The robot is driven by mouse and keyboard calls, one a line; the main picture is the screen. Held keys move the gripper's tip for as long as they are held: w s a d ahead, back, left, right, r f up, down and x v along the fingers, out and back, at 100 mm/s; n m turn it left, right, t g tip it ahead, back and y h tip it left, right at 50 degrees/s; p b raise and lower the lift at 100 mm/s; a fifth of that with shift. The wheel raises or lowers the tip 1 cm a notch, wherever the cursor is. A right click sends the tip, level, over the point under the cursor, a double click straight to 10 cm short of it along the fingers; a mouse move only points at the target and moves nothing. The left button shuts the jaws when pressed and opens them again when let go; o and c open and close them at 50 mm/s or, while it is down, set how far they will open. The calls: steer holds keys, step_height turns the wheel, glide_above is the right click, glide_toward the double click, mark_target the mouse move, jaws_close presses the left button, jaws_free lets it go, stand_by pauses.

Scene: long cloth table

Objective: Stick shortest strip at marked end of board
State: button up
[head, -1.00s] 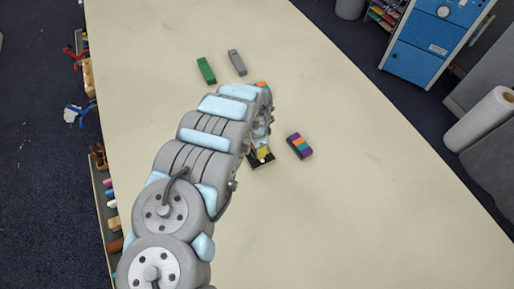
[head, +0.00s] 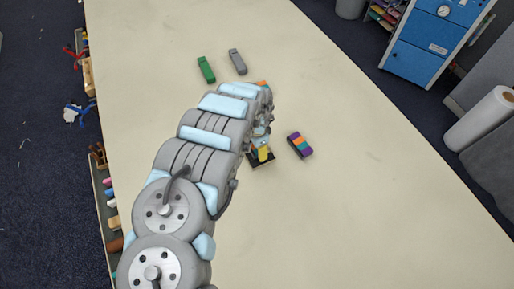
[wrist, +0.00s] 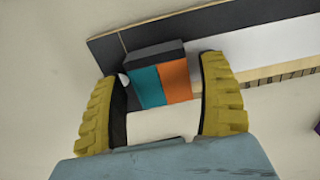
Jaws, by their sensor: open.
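My gripper (wrist: 160,110) is open, its two yellow ribbed fingers with dark inner pads on either side of a short strip. The strip (wrist: 160,84) has a teal and an orange section and a dark grey side. It lies beside the left end of a long board (wrist: 210,30) with dark and pale bands and a wooden edge; whether they touch is unclear. A thin tan line crosses the dark band near that end. In the head view my gripper (head: 262,155) is partly visible, and my arm hides most of the board.
A purple, orange and teal block (head: 299,145) lies right of my gripper. A green block (head: 206,69) and a grey block (head: 237,62) lie farther up the table (head: 370,200). The table's right side is clear. A rack of items (head: 102,190) lines its left edge.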

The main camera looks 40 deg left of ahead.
steer(key=shift+r, duration=3.55)
